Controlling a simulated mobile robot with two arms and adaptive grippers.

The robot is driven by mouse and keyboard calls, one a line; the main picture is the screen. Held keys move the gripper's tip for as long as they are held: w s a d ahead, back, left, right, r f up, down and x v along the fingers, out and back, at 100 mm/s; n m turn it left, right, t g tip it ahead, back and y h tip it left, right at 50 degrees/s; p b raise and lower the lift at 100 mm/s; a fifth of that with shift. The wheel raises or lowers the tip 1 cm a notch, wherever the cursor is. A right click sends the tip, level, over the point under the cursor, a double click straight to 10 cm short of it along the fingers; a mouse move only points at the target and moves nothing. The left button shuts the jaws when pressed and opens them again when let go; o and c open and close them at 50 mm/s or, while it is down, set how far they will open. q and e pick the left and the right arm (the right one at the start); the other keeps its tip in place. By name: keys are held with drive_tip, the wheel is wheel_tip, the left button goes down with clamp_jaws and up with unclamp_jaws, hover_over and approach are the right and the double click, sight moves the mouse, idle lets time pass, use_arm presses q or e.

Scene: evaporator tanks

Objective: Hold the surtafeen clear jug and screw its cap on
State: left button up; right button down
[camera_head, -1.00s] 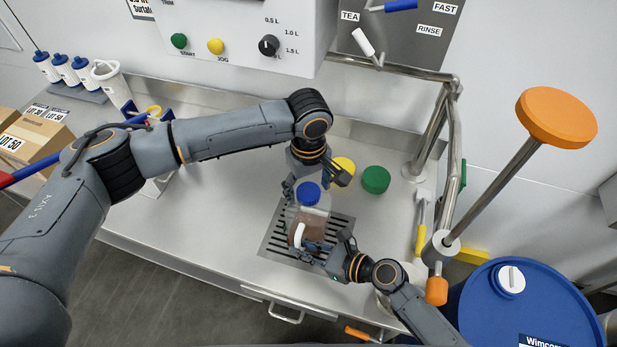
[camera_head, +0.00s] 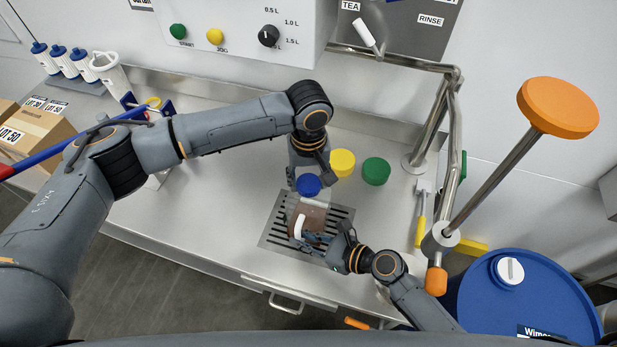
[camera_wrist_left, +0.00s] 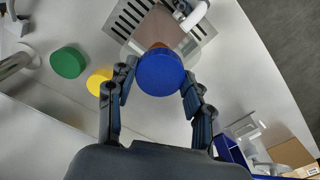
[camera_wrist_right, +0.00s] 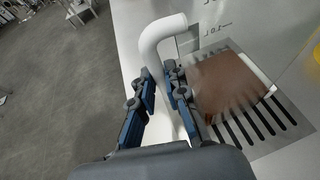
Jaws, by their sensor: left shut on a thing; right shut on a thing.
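The clear jug (camera_head: 316,212) holds brown contents and stands over the slotted grille in the steel counter. The blue cap (camera_head: 308,185) is at the top of the jug; I cannot tell how far it is threaded. My left gripper (camera_head: 308,180) is above the jug, shut on the cap. In the left wrist view the cap (camera_wrist_left: 160,72) lies between the two fingers and hides the jug's neck. My right gripper (camera_head: 309,243) is shut on the jug's white handle (camera_head: 299,228), low at its side. The handle (camera_wrist_right: 160,38) curves above the fingers in the right wrist view.
A yellow cap (camera_head: 342,162) and a green cap (camera_head: 376,171) lie behind the jug. A yellow-handled brush (camera_head: 422,215) and steel pipework stand to the right. A blue drum (camera_head: 530,295) is at the right front. The counter left of the grille (camera_head: 275,235) is clear.

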use_arm(q)
drive_tip(key=m, duration=1.3)
drive_tip(key=shift+f+m, duration=0.1)
drive_tip(key=shift+m, duration=0.3)
drive_tip(key=m, duration=1.3)
drive_tip(key=o, duration=1.4)
drive_tip(key=shift+c, duration=0.2)
wheel_tip(320, 180, up, 12)
